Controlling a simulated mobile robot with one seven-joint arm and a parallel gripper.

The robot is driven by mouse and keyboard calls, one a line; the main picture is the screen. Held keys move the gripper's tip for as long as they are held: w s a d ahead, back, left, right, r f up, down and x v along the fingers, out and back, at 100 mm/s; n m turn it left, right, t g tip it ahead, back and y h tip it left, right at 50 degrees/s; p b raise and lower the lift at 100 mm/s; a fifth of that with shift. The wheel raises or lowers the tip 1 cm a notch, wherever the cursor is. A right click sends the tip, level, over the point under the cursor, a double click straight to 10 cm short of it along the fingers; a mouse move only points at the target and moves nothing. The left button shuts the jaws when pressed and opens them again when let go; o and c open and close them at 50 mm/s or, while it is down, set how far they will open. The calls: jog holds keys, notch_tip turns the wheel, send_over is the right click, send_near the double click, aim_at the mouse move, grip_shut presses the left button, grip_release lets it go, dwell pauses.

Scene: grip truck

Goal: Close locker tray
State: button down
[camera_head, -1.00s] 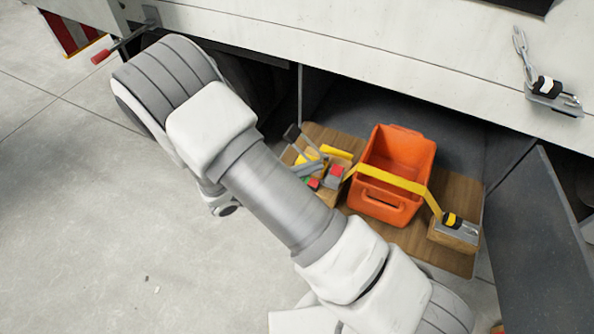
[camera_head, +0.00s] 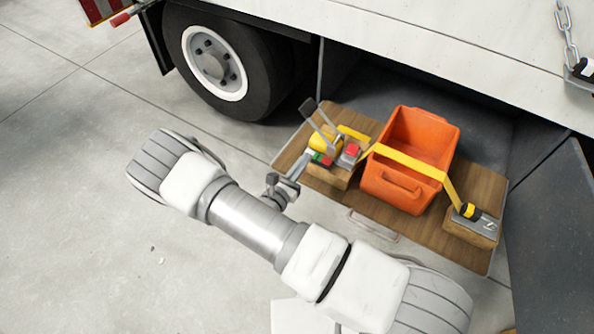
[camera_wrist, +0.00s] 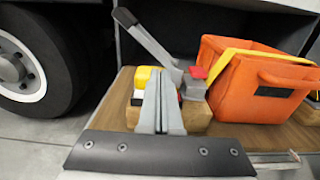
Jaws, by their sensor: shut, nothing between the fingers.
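The locker tray (camera_head: 425,232) is a wooden board standing out of the open locker (camera_head: 375,85) under the truck bed. A pale bar handle (camera_head: 373,226) is on its front edge. My gripper (camera_head: 304,160) is shut and empty at the left front part of the tray, close to the wooden block with the yellow and red ratchet. In the wrist view its grey fingers (camera_wrist: 160,98) are together in front of this block and hide part of it. Whether they touch it I cannot tell. The handle is to the right of my gripper.
An orange crate (camera_head: 385,188) stands on the tray under a yellow strap (camera_head: 412,164). A second block (camera_head: 470,230) is at the right. The truck wheel (camera_head: 215,65) is at the left, an open dark door (camera_head: 550,235) at the right. The floor in front is clear.

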aim_at(323, 136)
jog(key=b+x, duration=0.2)
jog(key=x, duration=0.5)
jog(key=shift+w+d, duration=0.25)
jog(key=shift+w, duration=0.05)
jog(key=shift+w, duration=0.1)
